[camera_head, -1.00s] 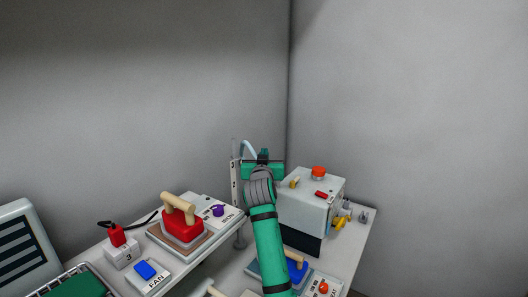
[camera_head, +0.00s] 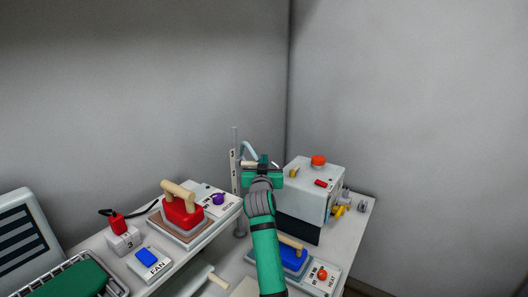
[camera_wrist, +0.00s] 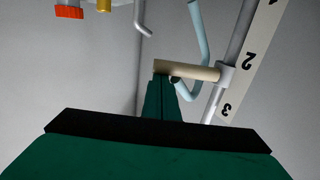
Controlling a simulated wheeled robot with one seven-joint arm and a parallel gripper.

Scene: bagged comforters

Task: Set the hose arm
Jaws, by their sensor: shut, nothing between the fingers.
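The hose arm is a beige rod (camera_wrist: 187,70) on a pale collar (camera_wrist: 226,76) around a vertical post (camera_wrist: 243,30). In the wrist view the collar sits beside the numbered scale (camera_wrist: 258,40), between 2 and 3. A light blue hose (camera_wrist: 203,35) hangs by the rod; it also shows in the head view (camera_head: 249,150). My gripper (camera_wrist: 165,85) is shut, its fingertips at the rod's free end; whether they touch is unclear. In the head view my gripper (camera_head: 263,166) is just right of the post, hiding part of the rod.
A grey box (camera_head: 310,185) with a red button stands close right of my gripper. A red iron (camera_head: 183,213) sits on a raised panel at left, and a blue iron (camera_head: 292,258) lies below beside my arm. Walls close the back.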

